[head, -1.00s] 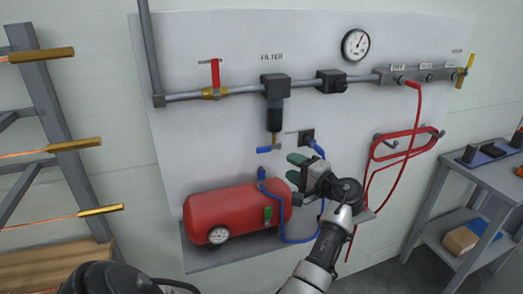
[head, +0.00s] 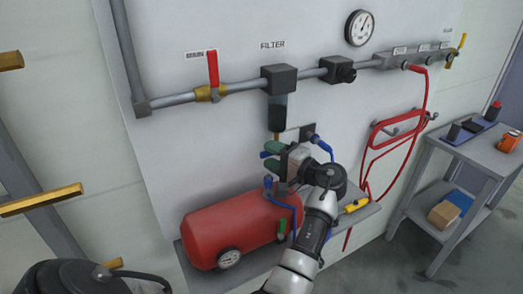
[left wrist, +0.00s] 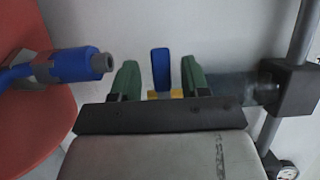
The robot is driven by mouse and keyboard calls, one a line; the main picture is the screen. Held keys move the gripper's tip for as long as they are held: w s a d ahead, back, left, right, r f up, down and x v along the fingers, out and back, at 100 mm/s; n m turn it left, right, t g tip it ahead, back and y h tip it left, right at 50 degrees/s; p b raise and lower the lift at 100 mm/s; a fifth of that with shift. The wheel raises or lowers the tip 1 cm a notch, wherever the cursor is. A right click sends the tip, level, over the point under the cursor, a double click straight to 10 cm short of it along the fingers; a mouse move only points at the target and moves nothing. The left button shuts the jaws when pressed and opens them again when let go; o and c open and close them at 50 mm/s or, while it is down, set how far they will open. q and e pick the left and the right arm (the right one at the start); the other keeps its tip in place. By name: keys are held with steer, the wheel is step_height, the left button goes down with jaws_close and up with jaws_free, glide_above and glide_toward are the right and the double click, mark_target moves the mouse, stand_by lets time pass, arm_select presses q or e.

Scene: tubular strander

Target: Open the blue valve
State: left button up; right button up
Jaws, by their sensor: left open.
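The blue valve's handle (head: 265,154) shows only as a small bit of blue beside my fingers in the head view, under the filter (head: 278,110). My left gripper (head: 273,156) is at the valve, its two green fingers apart. In the left wrist view the blue handle (left wrist: 160,68) stands between the open green fingers, with gaps on both sides. The valve's yellow body (left wrist: 165,95) shows behind it, partly hidden by the gripper. I cannot tell whether a finger touches the handle. My right gripper is not in view.
The red tank (head: 235,228) stands on a shelf below the gripper. A blue hose fitting (left wrist: 80,66) is close to the left finger in the left wrist view. A red-handled valve (head: 213,70) is on the pipe above. A red hose (head: 390,140) and a cart (head: 455,165) are at right.

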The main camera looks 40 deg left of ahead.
arm_select(q)
steer(key=shift+d+r, duration=0.1)
steer(key=shift+d, duration=0.15)
steer(key=shift+c, duration=0.2)
steer(key=shift+a, duration=0.1)
jaws_close()
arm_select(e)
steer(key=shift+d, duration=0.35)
